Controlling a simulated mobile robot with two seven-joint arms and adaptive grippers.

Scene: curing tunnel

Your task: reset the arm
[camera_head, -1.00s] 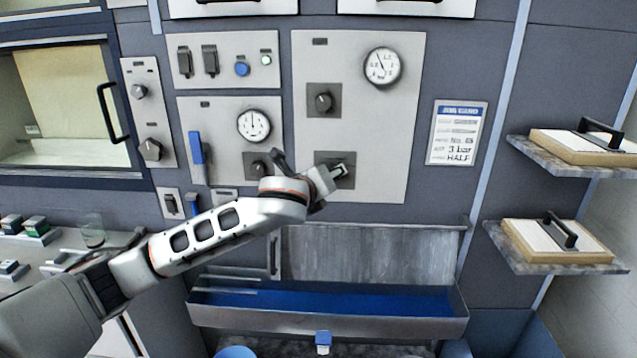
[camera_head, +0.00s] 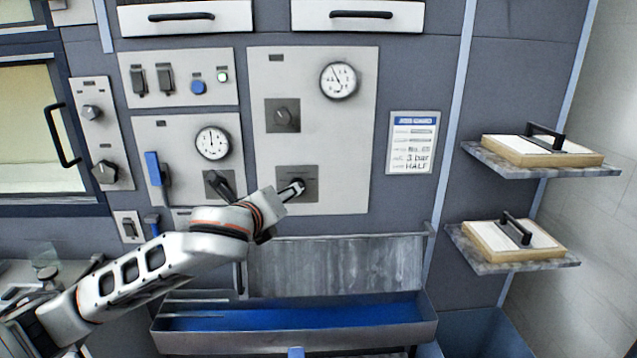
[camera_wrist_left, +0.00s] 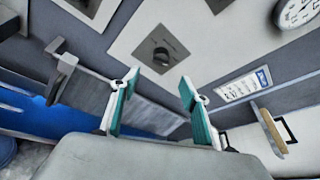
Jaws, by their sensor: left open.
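My left arm comes in from the left in the head view, and its gripper (camera_head: 292,189) is in front of the lower dark knob plate (camera_head: 310,174) on the large light panel. In the left wrist view the two green-padded fingers (camera_wrist_left: 160,92) stand apart with nothing between them. The round dark knob (camera_wrist_left: 161,56) shows beyond the fingertips, apart from them. In the head view the gripper partly hides this knob. My right gripper is in neither view.
A trough with a blue inside (camera_head: 300,340) juts out below the panel. Two shelves (camera_head: 545,168) (camera_head: 515,265) with handled boards stand out at the right.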

